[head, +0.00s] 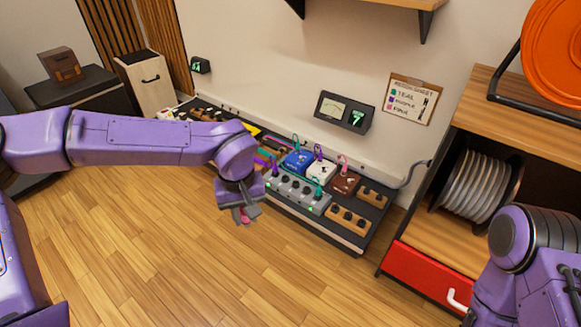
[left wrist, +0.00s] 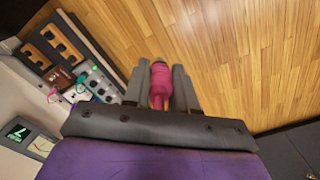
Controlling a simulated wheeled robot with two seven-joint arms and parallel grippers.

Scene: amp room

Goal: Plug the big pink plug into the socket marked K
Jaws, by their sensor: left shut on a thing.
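My left gripper (head: 243,212) is shut on the big pink plug (left wrist: 161,85). Its fingers lie on both sides of the plug in the left wrist view (left wrist: 161,90). In the head view a little of the plug (head: 244,217) shows, over the wood floor in front of the pedalboard (head: 345,240). Two wooden blocks with dark sockets sit at the board's right end: a front one (head: 348,219) and a back one (head: 372,197). Both also show in the left wrist view. I cannot read the letter K on any socket. My right gripper is out of view.
Pedals in grey (head: 297,194), blue (head: 298,160), white (head: 321,171) and brown (head: 344,183) with coloured cables crowd the board. A shelf unit (head: 440,222) with a red drawer (head: 436,277) stands right. The wood floor (head: 170,240) in front is clear.

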